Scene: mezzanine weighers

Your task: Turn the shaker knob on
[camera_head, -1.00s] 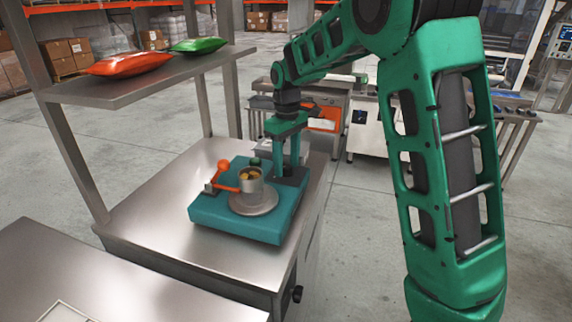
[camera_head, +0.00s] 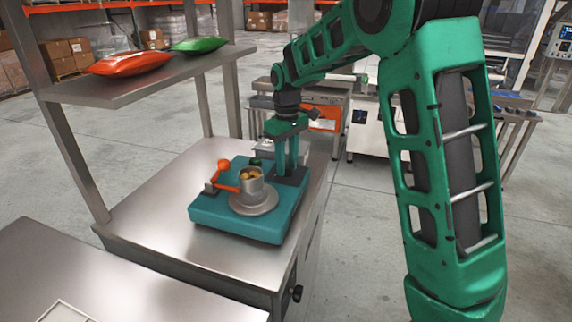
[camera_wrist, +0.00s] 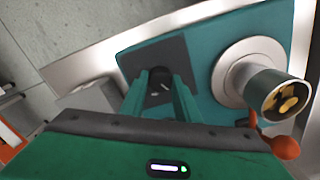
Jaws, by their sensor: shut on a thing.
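The shaker is a teal box (camera_head: 237,222) on a steel table, with a round grey plate (camera_head: 268,207) and a metal cup (camera_head: 251,183) holding yellowish pieces. Its black knob (camera_wrist: 160,74), with a white mark, sits on a dark square panel (camera_wrist: 178,56) and shows in the wrist view. My gripper (camera_wrist: 160,88) points down, its two green fingers shut on the knob from both sides. In the head view my gripper (camera_head: 287,170) stands over the dark panel at the box's back right, and the fingers hide the knob.
An orange-ball lever (camera_head: 224,166) stands beside the cup at the box's left. A shelf (camera_head: 150,84) with an orange bag (camera_head: 130,63) and a green bag (camera_head: 200,44) hangs over the table's back left. The steel tabletop (camera_head: 150,215) is bare left of the box.

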